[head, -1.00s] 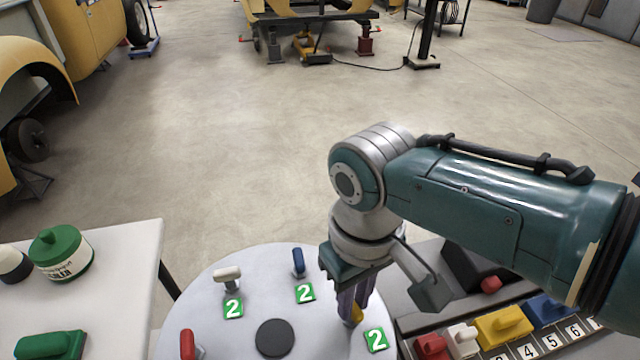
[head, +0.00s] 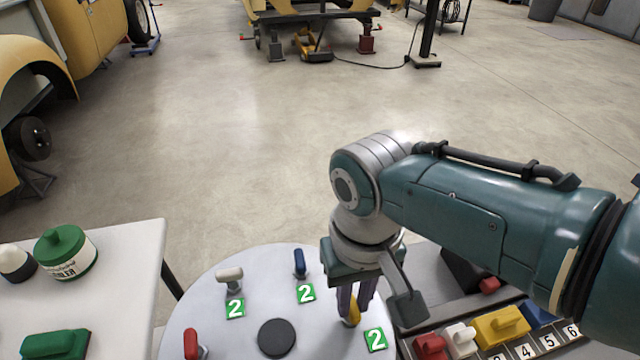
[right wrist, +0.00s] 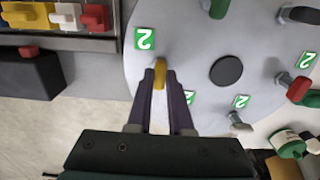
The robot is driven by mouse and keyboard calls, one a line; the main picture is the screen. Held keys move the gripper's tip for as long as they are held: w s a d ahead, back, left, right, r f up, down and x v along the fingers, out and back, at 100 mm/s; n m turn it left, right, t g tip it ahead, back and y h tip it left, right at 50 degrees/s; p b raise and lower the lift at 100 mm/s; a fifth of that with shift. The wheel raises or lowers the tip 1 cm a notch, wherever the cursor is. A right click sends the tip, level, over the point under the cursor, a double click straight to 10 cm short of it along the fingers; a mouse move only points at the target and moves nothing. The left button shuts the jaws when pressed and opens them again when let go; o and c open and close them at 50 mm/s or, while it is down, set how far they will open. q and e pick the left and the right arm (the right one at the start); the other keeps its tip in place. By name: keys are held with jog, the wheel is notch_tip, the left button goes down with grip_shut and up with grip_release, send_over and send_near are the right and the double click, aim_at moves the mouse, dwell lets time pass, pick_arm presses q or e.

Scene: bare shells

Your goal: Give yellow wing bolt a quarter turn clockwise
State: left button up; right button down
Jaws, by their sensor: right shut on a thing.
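The yellow wing bolt (head: 352,314) stands on the round grey plate (head: 222,300), near a green label with a 2 (head: 376,339). My right gripper (head: 355,308) comes down from above and is shut on the yellow wing bolt. In the right wrist view the yellow wing bolt (right wrist: 160,76) sits between the fingertips of my right gripper (right wrist: 160,80), its end showing past them. My left gripper is in neither view.
On the plate are a white wing bolt (head: 230,276), a blue one (head: 299,263), a red one (head: 191,344) and a black disc (head: 276,337). A numbered rack (head: 505,345) with coloured pieces lies right. A white table (head: 130,262) with a green jar (head: 66,253) stands left.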

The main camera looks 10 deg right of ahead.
aim_at(353, 305)
jog(key=c, duration=0.8)
grip_release()
notch_tip(353, 305, up, 10)
jog(key=p, duration=0.4)
jog(key=s+d+r+t, duration=0.1)
jog(key=s+d+r, duration=0.15)
jog(key=s, duration=0.25)
jog(key=s+d+r+n+t, duration=0.1)
jog(key=s+d, duration=0.2)
jog(key=s, duration=0.3)
jog(key=s+d+r+t, duration=0.1)
jog(key=s+d+r, duration=0.1)
jog(key=s, duration=0.3)
jog(key=shift+n+t, duration=0.3)
jog(key=r+p, duration=1.8)
jog(key=r, duration=0.1)
jog(key=d+r+p, duration=0.1)
jog(key=r+p, duration=0.8)
jog(key=shift+s+r, duration=0.1)
jog(key=shift+r, duration=0.1)
